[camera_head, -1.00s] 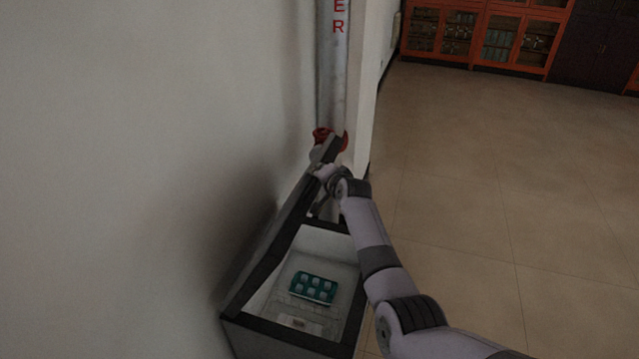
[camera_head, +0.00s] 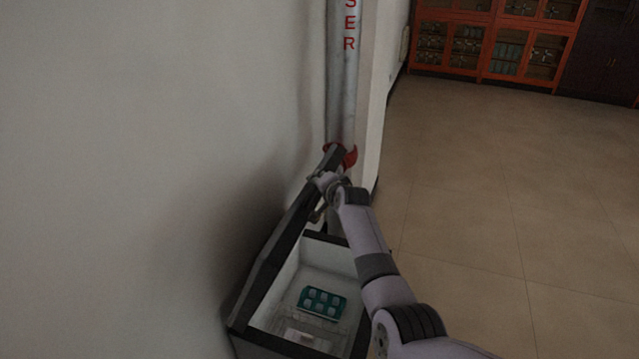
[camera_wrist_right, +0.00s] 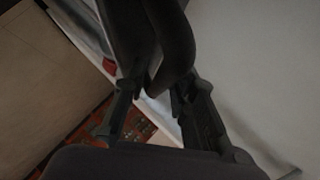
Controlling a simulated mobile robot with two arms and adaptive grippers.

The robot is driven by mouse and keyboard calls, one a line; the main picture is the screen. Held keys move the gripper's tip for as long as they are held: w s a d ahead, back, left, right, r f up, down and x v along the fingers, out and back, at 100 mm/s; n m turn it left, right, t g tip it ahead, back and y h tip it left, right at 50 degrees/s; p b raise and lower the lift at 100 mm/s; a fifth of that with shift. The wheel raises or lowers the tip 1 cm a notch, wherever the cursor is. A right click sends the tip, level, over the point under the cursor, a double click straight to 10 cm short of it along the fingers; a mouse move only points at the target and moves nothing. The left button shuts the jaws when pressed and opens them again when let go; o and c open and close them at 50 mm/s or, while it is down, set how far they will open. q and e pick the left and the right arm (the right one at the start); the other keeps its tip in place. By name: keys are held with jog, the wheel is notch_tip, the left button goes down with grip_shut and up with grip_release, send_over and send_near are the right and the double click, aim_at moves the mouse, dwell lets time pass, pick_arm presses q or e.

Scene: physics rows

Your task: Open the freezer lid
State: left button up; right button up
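The freezer lid (camera_head: 285,235) is raised and leans steeply toward the wall on the left, seen nearly edge-on in the head view. The freezer (camera_head: 262,343) below it is open at the top. A teal tray with pale cubes (camera_head: 322,302) lies inside. My right gripper (camera_head: 322,182) is at the far upper part of the lid. In the right wrist view its fingers (camera_wrist_right: 158,92) are on both sides of a dark curved bar, the lid handle (camera_wrist_right: 175,45), and appear closed on it. The exact contact is dark. My left gripper is not in view.
The wall (camera_head: 130,150) is close on the left. A pale pipe (camera_head: 342,90) with red letters and a red collar stands just behind the lid. The tiled floor (camera_head: 490,190) on the right is clear up to orange cabinets (camera_head: 490,45) at the back.

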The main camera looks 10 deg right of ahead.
jog(key=shift+o, duration=0.5)
jog(key=v, duration=1.2)
dwell(0.3)
jog(key=s+a+f+n+g+b, duration=0.1)
jog(key=s+f+n+g, duration=0.35)
jog(key=f, duration=1.15)
jog(key=s+a+f+n+b, duration=0.1)
jog(key=s+f, duration=0.7)
jog(key=f, duration=0.9)
jog(key=s+f+n+g+b, duration=0.1)
jog(key=s+f+n+g, duration=0.3)
jog(key=s+f, duration=1.4)
jog(key=s+d+f+n+g, duration=0.1)
jog(key=s+f, duration=0.3)
jog(key=s, duration=0.7)
jog(key=s+d+f+n+g+h+b, duration=0.1)
jog(key=s+f, duration=0.3)
jog(key=s, duration=0.7)
jog(key=s+d+f+n+g, duration=0.2)
jog(key=s+f+n, duration=0.1)
jog(key=s, duration=0.8)
jog(key=shift+d+f, duration=0.15)
jog(key=shift+f, duration=0.65)
